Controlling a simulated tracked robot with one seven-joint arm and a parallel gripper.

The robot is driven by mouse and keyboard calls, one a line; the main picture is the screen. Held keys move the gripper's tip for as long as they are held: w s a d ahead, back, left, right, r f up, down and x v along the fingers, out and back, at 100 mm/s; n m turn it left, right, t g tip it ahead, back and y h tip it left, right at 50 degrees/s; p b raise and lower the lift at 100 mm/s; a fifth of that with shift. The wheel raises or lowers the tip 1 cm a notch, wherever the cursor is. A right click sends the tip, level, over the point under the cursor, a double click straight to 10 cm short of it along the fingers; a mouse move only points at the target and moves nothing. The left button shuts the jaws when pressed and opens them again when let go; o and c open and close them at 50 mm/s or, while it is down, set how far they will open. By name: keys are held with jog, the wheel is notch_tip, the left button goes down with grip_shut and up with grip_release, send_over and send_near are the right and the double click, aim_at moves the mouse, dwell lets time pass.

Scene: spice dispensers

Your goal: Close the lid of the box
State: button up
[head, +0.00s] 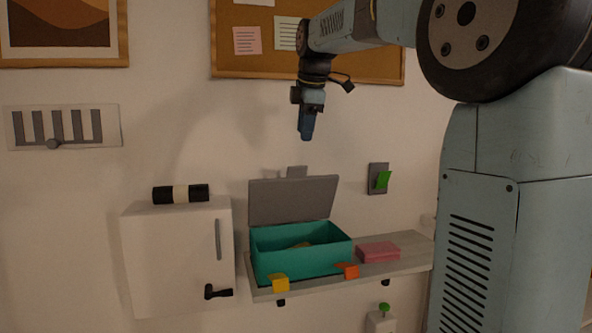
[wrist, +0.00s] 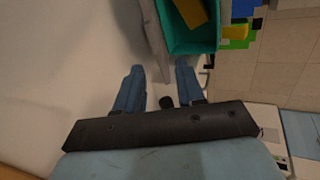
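The teal box (head: 300,262) sits on the grey wall shelf. Its grey lid (head: 293,201) is open and stands nearly upright at the back, leaning near the wall. Something yellow lies inside the box. My gripper (head: 306,132) is in the air above the lid, pointing down and touching nothing. In the wrist view my gripper (wrist: 159,82) shows two blue fingers apart with nothing between them. The lid (wrist: 153,35) and the teal box (wrist: 188,38) show beyond the fingertips there, with a yellow block in the box.
The shelf (head: 415,252) also holds a pink block (head: 378,252), a yellow piece (head: 279,282) and an orange piece (head: 347,271). A white cabinet (head: 175,260) with a black roll on top is at left. A green switch (head: 382,179) is on the wall at right.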

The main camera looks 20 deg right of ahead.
aim_at(297, 168)
jog(key=shift+n, duration=0.5)
jog(key=x, duration=0.4)
jog(key=w+x, duration=0.1)
jog(key=x, duration=0.9)
jog(key=shift+w+r, duration=0.2)
jog(key=shift+r, duration=0.2)
grip_shut()
